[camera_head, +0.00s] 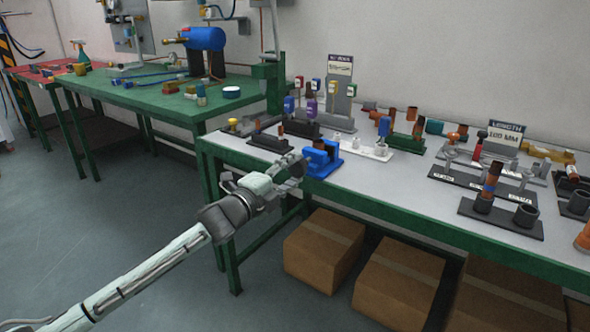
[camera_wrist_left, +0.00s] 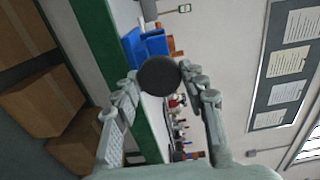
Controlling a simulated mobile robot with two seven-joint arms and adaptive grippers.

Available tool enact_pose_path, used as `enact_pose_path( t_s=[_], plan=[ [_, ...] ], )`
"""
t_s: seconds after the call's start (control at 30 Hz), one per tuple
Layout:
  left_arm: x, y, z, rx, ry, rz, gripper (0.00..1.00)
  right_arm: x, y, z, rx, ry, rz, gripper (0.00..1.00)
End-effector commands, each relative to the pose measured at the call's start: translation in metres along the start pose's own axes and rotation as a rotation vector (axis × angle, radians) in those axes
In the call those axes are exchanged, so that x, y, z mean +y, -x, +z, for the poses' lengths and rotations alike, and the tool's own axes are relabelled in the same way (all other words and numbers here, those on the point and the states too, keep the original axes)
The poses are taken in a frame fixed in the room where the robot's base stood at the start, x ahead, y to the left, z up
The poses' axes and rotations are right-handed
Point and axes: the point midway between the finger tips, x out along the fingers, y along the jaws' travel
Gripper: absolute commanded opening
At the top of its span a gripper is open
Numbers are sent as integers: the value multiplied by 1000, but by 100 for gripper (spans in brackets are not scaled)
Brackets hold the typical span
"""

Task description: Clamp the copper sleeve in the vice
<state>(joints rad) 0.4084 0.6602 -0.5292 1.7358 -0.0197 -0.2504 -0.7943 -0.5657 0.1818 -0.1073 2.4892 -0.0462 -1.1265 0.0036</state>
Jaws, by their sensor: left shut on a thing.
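The blue vice (camera_head: 322,160) stands at the front left edge of the grey-topped bench. A small copper-brown piece (camera_head: 322,145) shows at the top of the vice, between its jaws; I cannot tell how tightly it sits. My left gripper (camera_head: 298,166) is at the vice's near left side. In the left wrist view, the left gripper (camera_wrist_left: 160,80) is shut on a black round knob (camera_wrist_left: 159,76), in line with the blue vice (camera_wrist_left: 147,45) behind it. The knob's join to the vice is hidden. My right gripper is not in view.
The grey-topped bench (camera_head: 400,205) carries racks of fittings behind and right of the vice. A dark stand (camera_head: 500,217) holds a copper-and-blue tube. Cardboard boxes (camera_head: 323,250) sit below the bench. A green table (camera_head: 150,98) stands to the left, with open floor in front.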

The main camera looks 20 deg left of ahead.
Motion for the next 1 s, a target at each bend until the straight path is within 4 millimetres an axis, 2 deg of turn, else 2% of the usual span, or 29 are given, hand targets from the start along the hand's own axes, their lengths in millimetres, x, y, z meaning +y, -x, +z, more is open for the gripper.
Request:
enact_pose_path(
  t_s=[0.37,0.5,0.6,1.0],
  plan=[
    [0,0,0,0,-7,0,13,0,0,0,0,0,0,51],
    [0,0,0,0,-183,0,13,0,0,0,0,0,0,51],
    [0,0,0,0,-252,0,13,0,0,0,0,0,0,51],
    [0,0,0,0,-267,0,13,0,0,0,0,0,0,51]
  ],
)
